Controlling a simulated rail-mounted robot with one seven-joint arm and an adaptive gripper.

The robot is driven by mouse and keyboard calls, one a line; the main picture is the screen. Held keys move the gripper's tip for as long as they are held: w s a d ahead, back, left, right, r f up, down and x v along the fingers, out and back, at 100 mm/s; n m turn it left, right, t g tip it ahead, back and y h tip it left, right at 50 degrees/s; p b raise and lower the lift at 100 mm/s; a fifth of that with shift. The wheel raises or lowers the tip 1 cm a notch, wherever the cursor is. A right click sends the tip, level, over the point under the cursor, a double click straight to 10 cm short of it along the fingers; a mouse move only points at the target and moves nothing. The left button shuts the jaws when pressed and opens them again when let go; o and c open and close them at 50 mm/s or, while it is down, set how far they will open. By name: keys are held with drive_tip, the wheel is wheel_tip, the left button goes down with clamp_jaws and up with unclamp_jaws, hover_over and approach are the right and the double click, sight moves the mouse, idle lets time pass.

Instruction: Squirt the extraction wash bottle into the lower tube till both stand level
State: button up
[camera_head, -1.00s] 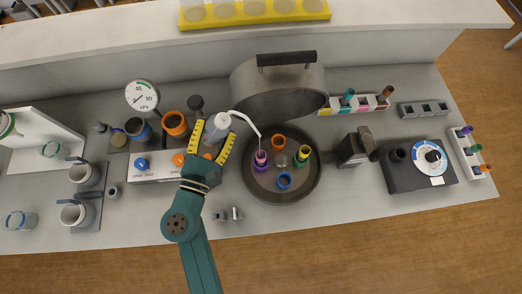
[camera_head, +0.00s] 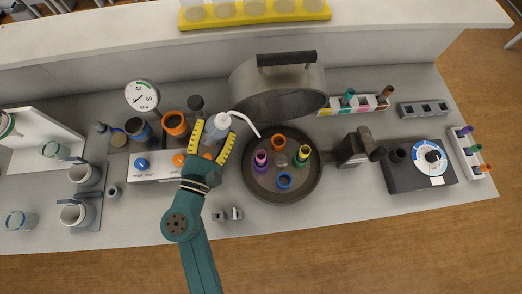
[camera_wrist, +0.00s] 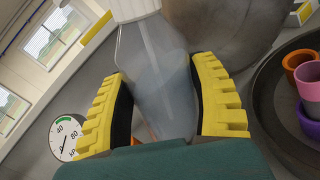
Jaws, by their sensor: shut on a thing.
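My gripper (camera_head: 213,137) is shut on the wash bottle (camera_head: 216,129), its yellow-ribbed fingers on either side. The bottle is translucent with a white cap and a long bent white spout. It also shows in the wrist view (camera_wrist: 157,85), where it is tilted and holds clear liquid. The spout tip is above and just beside the pink tube (camera_head: 261,154) in a purple holder on the dark round rotor (camera_head: 255,188). A yellow-topped tube (camera_head: 303,150) in a green holder stands opposite. The liquid levels in both tubes are too small to tell.
A black dial device (camera_head: 420,172) is at right.

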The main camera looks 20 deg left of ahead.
sight(209, 129)
wheel_tip(209, 129, up, 4)
drive_tip(key=p, duration=0.4)
drive_tip(key=shift+r, duration=0.15)
idle(0.6)
